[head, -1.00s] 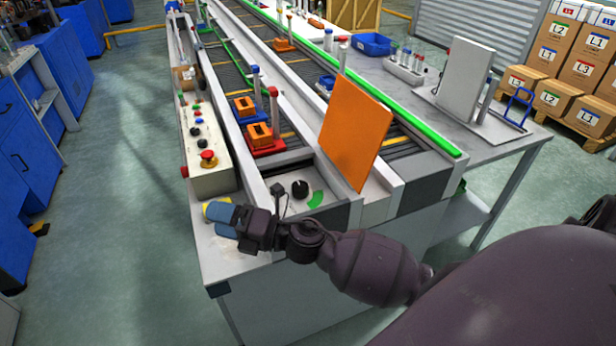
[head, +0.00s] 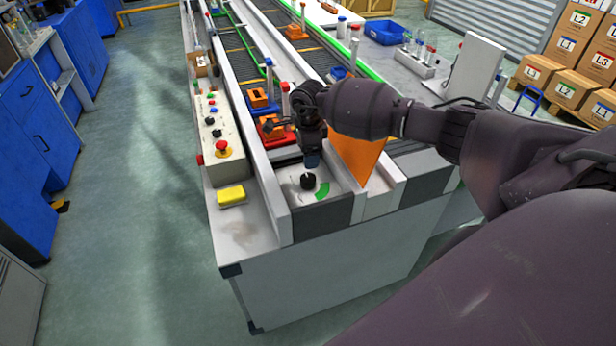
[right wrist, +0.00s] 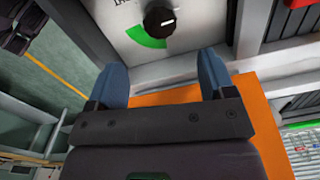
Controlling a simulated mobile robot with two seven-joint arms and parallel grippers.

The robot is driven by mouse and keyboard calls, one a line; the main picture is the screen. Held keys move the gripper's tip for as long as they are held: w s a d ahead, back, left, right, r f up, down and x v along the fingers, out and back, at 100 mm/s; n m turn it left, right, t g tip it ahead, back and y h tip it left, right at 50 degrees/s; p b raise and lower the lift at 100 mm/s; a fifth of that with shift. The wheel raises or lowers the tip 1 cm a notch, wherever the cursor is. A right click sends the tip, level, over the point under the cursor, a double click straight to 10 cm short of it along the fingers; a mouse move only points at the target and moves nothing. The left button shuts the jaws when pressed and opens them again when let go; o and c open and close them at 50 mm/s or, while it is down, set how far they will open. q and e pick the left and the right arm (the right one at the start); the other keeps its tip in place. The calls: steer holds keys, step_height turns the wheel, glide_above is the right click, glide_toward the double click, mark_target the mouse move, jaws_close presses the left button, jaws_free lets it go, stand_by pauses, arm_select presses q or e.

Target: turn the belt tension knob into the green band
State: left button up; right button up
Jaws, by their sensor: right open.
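The black belt tension knob (head: 307,182) sits on a pale panel at the near end of the conveyor, with the green band (head: 322,191) beside it to the right. In the right wrist view the knob (right wrist: 159,21) carries a white pointer mark, and the green band (right wrist: 146,38) curves around its lower left. The mark does not point at the band there. My right gripper (head: 312,160) is just above and behind the knob, pointing down. Its blue fingers (right wrist: 163,80) are apart with nothing between them. My left gripper is not in view.
An orange plate (head: 358,160) stands right beside my right gripper. A control box with a red emergency button (head: 222,147) and a yellow block (head: 232,195) lie to the left. Red and blue carriers with orange blocks (head: 257,98) sit on the conveyor behind.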

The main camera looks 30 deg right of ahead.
mark_target(308, 178)
step_height(308, 178, down, 11)
steer(key=shift+w+r, duration=0.1)
steer(key=shift+r, duration=0.05)
stand_by(0.4)
steer(key=c, duration=0.9)
